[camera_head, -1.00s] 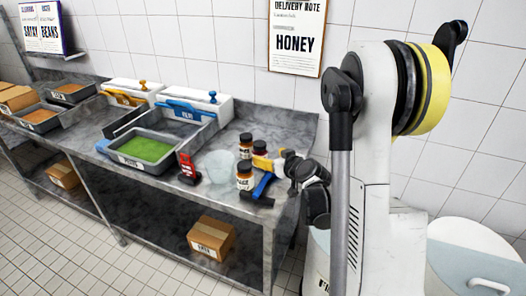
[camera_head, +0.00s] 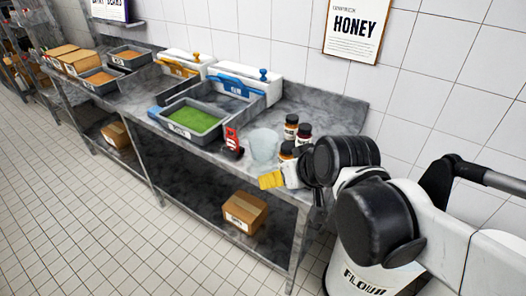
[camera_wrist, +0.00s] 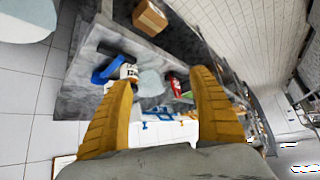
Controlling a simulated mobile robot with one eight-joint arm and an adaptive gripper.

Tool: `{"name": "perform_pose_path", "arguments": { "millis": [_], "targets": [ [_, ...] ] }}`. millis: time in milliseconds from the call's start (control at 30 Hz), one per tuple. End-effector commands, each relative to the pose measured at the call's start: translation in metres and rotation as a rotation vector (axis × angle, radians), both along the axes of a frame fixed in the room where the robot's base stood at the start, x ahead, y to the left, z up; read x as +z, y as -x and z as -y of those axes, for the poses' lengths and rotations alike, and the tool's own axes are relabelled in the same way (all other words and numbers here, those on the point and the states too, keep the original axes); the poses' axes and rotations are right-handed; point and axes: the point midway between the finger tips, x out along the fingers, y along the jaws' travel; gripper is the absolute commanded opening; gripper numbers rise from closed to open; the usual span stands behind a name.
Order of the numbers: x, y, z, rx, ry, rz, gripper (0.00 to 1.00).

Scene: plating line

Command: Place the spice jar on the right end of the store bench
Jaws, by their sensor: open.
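Jars with dark caps and pale labels stand near the right end of the steel bench (camera_head: 345,112): one at the back (camera_head: 291,127), one just right of it (camera_head: 303,134), and one in front (camera_head: 286,150), partly hidden by my arm. I cannot tell which is the spice jar. In the wrist view a labelled jar (camera_wrist: 129,72) shows just beyond the left fingertip. My gripper (camera_head: 271,180), with yellow fingers, is over the bench's front edge. In the wrist view its fingers (camera_wrist: 161,82) are wide apart with nothing held between them.
A clear round container (camera_head: 264,146) and a red object (camera_head: 232,141) stand left of the jars. A blue tool (camera_wrist: 107,70) lies beside the jar in the wrist view. A green-filled tray (camera_head: 190,120) is further left. A cardboard box (camera_head: 245,211) sits on the lower shelf.

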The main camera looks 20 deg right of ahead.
Motion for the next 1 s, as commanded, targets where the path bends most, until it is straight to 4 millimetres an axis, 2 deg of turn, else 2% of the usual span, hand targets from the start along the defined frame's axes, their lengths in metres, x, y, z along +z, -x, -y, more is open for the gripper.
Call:
{"name": "perform_pose_path", "arguments": {
  "millis": [33,100,200,300,1000],
  "targets": [
    [0.0,0.018,-0.006,-0.001,0.011,-0.022,0.71],
    [0.0,0.038,-0.009,-0.014,0.025,-0.048,0.71],
    [-0.001,0.056,-0.009,-0.028,0.041,-0.069,0.71],
    [-0.002,0.064,-0.009,-0.037,0.049,-0.079,0.71],
    [-0.002,0.064,-0.008,-0.039,0.048,-0.079,0.71]
  ]
}}
